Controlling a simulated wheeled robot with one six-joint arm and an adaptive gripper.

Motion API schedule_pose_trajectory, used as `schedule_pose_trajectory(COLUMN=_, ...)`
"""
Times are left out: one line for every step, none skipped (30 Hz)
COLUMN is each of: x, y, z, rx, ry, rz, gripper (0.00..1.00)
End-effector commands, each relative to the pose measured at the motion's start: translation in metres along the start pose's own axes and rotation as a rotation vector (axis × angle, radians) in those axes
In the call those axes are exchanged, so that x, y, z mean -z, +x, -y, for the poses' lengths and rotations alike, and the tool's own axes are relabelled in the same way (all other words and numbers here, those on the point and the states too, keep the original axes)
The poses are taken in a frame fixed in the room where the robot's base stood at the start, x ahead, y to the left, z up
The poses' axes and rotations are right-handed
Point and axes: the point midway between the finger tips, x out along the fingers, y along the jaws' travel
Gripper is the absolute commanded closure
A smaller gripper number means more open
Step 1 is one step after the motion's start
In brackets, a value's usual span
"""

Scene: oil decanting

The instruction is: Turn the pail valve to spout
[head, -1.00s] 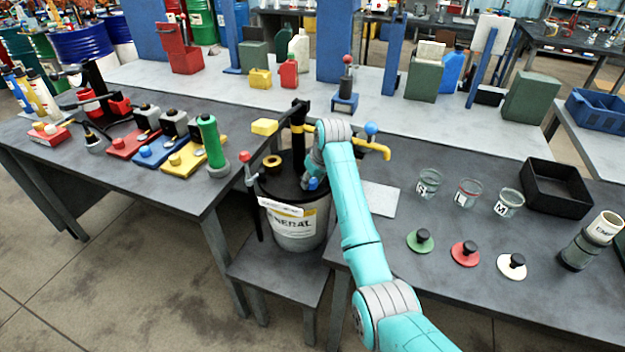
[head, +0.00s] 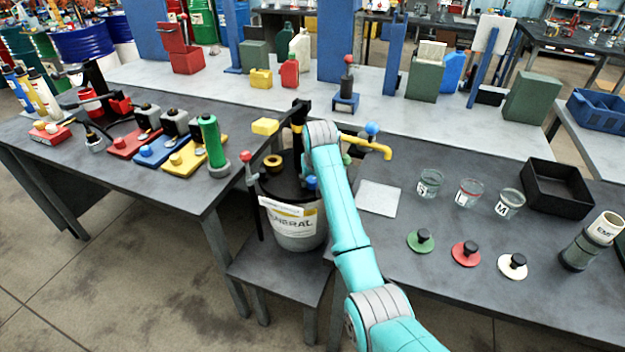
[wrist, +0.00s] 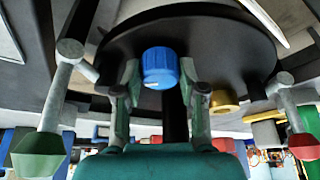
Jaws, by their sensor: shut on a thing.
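The pail (head: 297,228) stands on a low stand. Its black lid (head: 280,188) carries a blue knob (head: 312,183) near the front edge. The knob shows large in the wrist view (wrist: 161,66), with a small white mark low on its side. My gripper (wrist: 160,88) has a finger on either side of the knob and is shut on it. In the head view my arm hides most of my gripper. A yellow spout (head: 377,148) with a blue ball on top juts out right of the pump column. The lid's gold bung (head: 272,161) is on the left.
A red-ended handle (head: 245,157) stands at the pail's left, and a green-ended one (wrist: 38,155) opposite. The right table holds jars (head: 468,193), coloured lids (head: 466,253) and a black tray (head: 557,188). A white sheet (head: 378,199) lies beside my arm.

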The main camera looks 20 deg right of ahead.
Motion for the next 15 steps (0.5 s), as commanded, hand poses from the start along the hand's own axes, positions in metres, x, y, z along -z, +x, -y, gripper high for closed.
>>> schedule_pose_trajectory(x=-0.0006, y=0.0005, z=-0.0002, rx=0.000, ry=0.001, rz=0.002, gripper=0.94)
schedule_pose_trajectory(x=-0.0006, y=0.0006, z=-0.0002, rx=0.000, ry=0.001, rz=0.002, gripper=0.94)
schedule_pose_trajectory(x=-0.0007, y=0.0006, z=-0.0001, rx=0.000, ry=0.001, rz=0.002, gripper=0.94)
schedule_pose_trajectory(x=-0.0006, y=0.0006, z=-0.0002, rx=0.000, ry=0.001, rz=0.002, gripper=0.94)
schedule_pose_trajectory(x=-0.0006, y=0.0006, z=-0.0002, rx=0.000, ry=0.001, rz=0.002, gripper=0.94)
schedule_pose_trajectory(x=-0.0007, y=0.0006, z=-0.0001, rx=0.000, ry=0.001, rz=0.002, gripper=0.52)
schedule_pose_trajectory(x=-0.0007, y=0.0006, z=-0.0002, rx=0.000, ry=0.001, rz=0.002, gripper=0.44)
schedule_pose_trajectory(x=-0.0006, y=0.0005, z=-0.0001, rx=0.000, ry=0.000, rz=0.002, gripper=0.37)
schedule_pose_trajectory(x=-0.0005, y=0.0005, z=-0.0001, rx=0.000, ry=0.000, rz=0.002, gripper=0.34)
schedule_pose_trajectory(x=-0.0005, y=0.0004, z=-0.0001, rx=0.000, ry=0.000, rz=0.001, gripper=0.34)
schedule_pose_trajectory(x=-0.0004, y=0.0004, z=-0.0001, rx=0.000, ry=0.000, rz=0.001, gripper=0.34)
schedule_pose_trajectory(x=-0.0004, y=0.0003, z=-0.0001, rx=0.000, ry=0.000, rz=0.001, gripper=0.34)
schedule_pose_trajectory(x=-0.0003, y=0.0003, z=-0.0001, rx=0.000, ry=0.000, rz=0.001, gripper=0.34)
schedule_pose_trajectory(x=-0.0003, y=0.0003, z=-0.0001, rx=0.000, ry=0.000, rz=0.001, gripper=0.34)
schedule_pose_trajectory(x=-0.0002, y=0.0002, z=0.0000, rx=0.001, ry=0.000, rz=0.001, gripper=0.34)
